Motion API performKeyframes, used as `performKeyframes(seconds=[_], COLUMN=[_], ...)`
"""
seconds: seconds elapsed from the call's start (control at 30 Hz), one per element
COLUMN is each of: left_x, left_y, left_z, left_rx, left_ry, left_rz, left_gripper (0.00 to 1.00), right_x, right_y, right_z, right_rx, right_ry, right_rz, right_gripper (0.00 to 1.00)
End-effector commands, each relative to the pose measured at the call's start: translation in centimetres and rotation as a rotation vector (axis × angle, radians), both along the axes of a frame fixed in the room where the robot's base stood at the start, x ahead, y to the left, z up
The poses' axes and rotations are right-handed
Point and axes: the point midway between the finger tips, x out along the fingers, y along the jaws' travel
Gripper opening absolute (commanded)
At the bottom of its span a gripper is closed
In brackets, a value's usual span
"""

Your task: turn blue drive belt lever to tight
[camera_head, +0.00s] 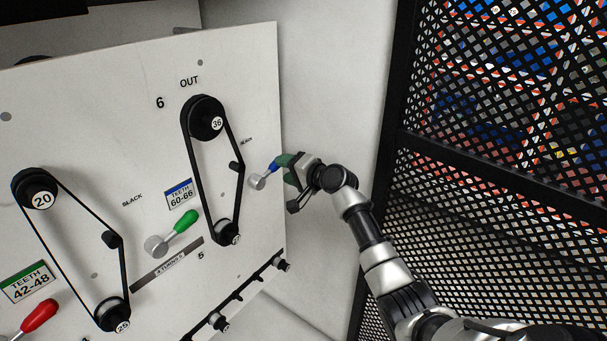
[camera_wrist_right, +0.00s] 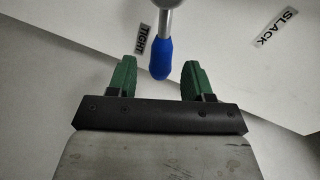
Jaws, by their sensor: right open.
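The blue-handled lever (camera_head: 273,167) is at the right edge of the white panel, on a silver hub (camera_head: 257,182). In the right wrist view the blue handle (camera_wrist_right: 160,58) hangs down from the hub, close to the TIGHT label (camera_wrist_right: 142,39). The SLACK label (camera_wrist_right: 277,26) is farther off to the right. My right gripper (camera_head: 286,171) is open at the handle. In the wrist view its two green fingers (camera_wrist_right: 160,77) stand on either side of the handle's end, with a gap on both sides. My left gripper is out of view.
A black belt (camera_head: 188,165) runs over pulleys 36 and a lower one, left of the blue lever. A green-handled lever (camera_head: 181,226) and a red-handled lever (camera_head: 40,316) sit lower left. A black mesh fence (camera_head: 480,190) stands right of my right arm.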

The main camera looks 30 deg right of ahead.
Motion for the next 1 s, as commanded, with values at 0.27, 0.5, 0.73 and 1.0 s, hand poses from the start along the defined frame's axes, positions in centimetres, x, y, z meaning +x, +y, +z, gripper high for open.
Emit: performKeyframes(seconds=[0.27,0.5,0.73,1.0], left_x=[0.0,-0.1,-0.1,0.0], left_y=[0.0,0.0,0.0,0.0], left_z=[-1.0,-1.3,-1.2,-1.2], left_rx=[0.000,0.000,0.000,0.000], left_ry=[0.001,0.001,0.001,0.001], left_rz=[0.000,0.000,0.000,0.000], left_gripper=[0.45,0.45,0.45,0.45], right_x=[-4.7,-6.6,-6.7,-6.7], right_y=[-1.4,-2.0,-2.0,-2.0], right_z=[0.6,1.2,1.3,1.3], right_rx=[-0.003,0.001,0.001,0.001], right_ry=[0.002,0.001,0.001,0.001], right_rz=[-0.001,0.000,-0.002,-0.002], right_gripper=[0.51,0.51,0.51,0.51])
